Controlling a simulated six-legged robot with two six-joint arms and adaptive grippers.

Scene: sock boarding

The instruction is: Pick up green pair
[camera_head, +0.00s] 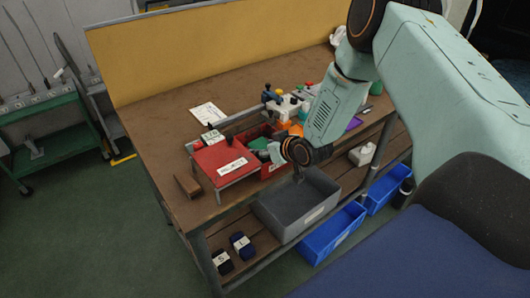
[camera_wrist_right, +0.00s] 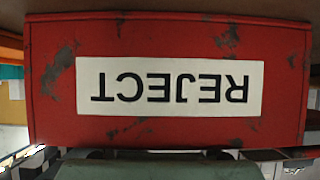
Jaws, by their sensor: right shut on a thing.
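My right gripper (camera_head: 267,153) reaches down from the right over the workbench, at the red bin (camera_head: 270,172). A green bundle (camera_head: 258,143) shows at its fingertips, and the gripper is shut on it; the contact itself is mostly hidden. In the right wrist view a red panel with an upside-down REJECT label (camera_wrist_right: 170,86) fills the middle. A dull green shape (camera_wrist_right: 160,170) crosses the bottom edge there, too cropped to identify surely. My left gripper is not in view.
A grey tub (camera_head: 297,205) sits in front. Blue bins (camera_head: 332,234) and dark labelled bundles (camera_head: 242,246) are lower. The bench's back left is mostly clear.

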